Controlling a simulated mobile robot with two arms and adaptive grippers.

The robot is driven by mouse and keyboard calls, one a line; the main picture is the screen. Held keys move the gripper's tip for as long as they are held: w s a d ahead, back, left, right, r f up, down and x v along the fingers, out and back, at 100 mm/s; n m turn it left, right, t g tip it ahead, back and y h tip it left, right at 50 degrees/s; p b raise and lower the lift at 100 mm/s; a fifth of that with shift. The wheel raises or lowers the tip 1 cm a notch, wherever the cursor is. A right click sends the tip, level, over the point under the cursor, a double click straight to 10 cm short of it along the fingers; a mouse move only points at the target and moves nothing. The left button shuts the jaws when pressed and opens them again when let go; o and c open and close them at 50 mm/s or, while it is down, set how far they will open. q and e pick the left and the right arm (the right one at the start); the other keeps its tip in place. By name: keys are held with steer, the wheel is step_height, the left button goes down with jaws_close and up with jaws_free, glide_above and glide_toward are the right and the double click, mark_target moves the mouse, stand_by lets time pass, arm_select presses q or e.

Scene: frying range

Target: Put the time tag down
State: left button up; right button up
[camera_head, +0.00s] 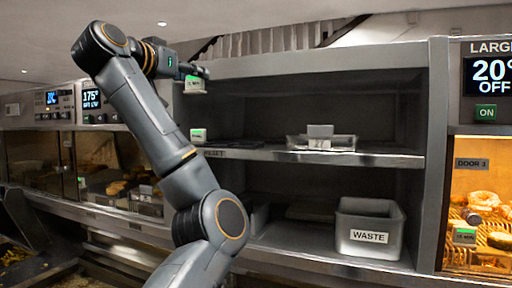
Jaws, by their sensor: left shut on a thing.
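My left arm reaches up from the bottom middle, and its gripper (198,73) is at the upper left front of the open shelf unit. The gripper is shut on a small white and green time tag (194,86), which hangs at its fingertips. The tag's print is too small to read surely. A similar tag (198,135) is at the left end of the middle shelf's edge, below the held one. Another similar tag (464,236) is on the lit cabinet at the right. My right gripper is not in view.
The middle shelf (385,158) carries a clear tray (342,143) with a small label and a dark flat thing. A grey WASTE bin (369,228) stands on the lower shelf. Lit food cabinets flank the unit.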

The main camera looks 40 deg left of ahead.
arm_select(q)
steer(key=shift+w+f+p, duration=0.15)
steer(key=shift+w+p, duration=0.15)
steer(key=shift+w, duration=0.75)
steer(key=w+d+f+p, duration=0.1)
steer(key=w+f, duration=0.1)
steer(key=w, duration=0.1)
steer(key=w+d+f+p, duration=0.1)
steer(key=w+f, duration=0.2)
steer(key=w, duration=0.1)
steer(key=w+d+f+p, duration=0.1)
steer(key=w+f, duration=0.2)
steer(key=shift+w+d+p, duration=0.15)
steer(key=shift+d+p, duration=0.25)
steer(key=shift+w+d+f, duration=0.1)
steer(key=shift+f, duration=0.1)
steer(key=f+p, duration=0.2)
steer(key=f, duration=0.1)
steer(key=shift+w+d, duration=0.15)
steer(key=shift+w, duration=0.2)
steer(key=shift+f, duration=0.4)
steer(key=shift+s, duration=0.1)
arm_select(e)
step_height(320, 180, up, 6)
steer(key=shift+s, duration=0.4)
